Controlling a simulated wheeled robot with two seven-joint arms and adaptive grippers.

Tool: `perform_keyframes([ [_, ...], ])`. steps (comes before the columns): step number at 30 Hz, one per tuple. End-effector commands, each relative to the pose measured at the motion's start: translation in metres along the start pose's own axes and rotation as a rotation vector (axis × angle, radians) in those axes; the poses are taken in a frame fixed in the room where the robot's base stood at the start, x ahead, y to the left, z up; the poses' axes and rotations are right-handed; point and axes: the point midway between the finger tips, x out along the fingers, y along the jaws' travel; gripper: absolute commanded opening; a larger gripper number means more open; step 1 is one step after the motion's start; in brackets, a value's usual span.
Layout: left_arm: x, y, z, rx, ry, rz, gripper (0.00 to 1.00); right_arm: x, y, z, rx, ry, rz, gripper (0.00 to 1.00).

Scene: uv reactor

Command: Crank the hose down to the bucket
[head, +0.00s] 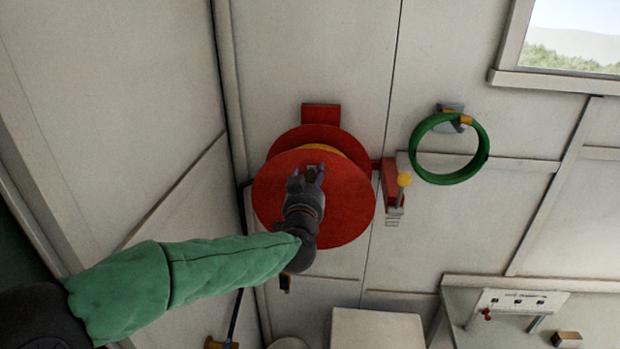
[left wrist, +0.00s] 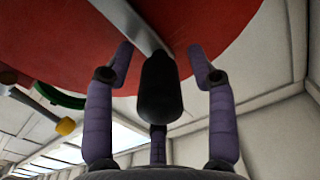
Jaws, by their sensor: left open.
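The red hose reel (head: 345,215) is mounted on the wall, with a strip of yellow hose (head: 352,153) between its two discs. My left gripper (head: 306,176) is in front of the near disc. In the left wrist view, the black crank handle (left wrist: 161,88) sits between the spread purple fingers of my left gripper (left wrist: 160,70). The fingers are open around it, with gaps at the sides. The handle joins a grey crank arm (left wrist: 130,20) on the red disc (left wrist: 60,40). A small dark and yellow piece (head: 285,283) shows below the reel, partly hidden. I cannot make out a bucket.
A red bracket with a yellow-knobbed lever (head: 404,181) is right of the reel. A green ring (head: 479,155) hangs farther right. A white box (head: 377,328) stands below, and a bench with a control panel (head: 518,301) is at lower right.

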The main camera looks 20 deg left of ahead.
Motion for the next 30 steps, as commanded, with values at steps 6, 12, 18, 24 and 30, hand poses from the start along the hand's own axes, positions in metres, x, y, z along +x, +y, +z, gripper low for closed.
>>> perform_keyframes([
  [6, 0.001, 0.000, 0.000, 0.000, 0.000, -0.001, 0.56, 0.000, 0.000, 0.000, 0.000, 0.000, 0.000, 0.00],
  [12, 0.001, 0.000, 0.000, 0.000, 0.000, 0.000, 0.17, 0.000, 0.000, 0.000, 0.000, 0.000, 0.000, 0.00],
  [18, 0.001, -0.001, -0.001, -0.001, 0.001, -0.001, 0.00, 0.000, 0.000, 0.000, 0.000, 0.000, 0.000, 0.00],
  [24, 0.001, -0.003, 0.000, -0.023, 0.003, -0.002, 0.00, 0.003, 0.001, 0.000, 0.000, 0.000, 0.000, 0.00],
  [30, 0.001, -0.014, 0.003, -0.109, 0.006, -0.004, 0.00, 0.015, 0.005, -0.001, 0.000, 0.000, 0.000, 0.00],
])
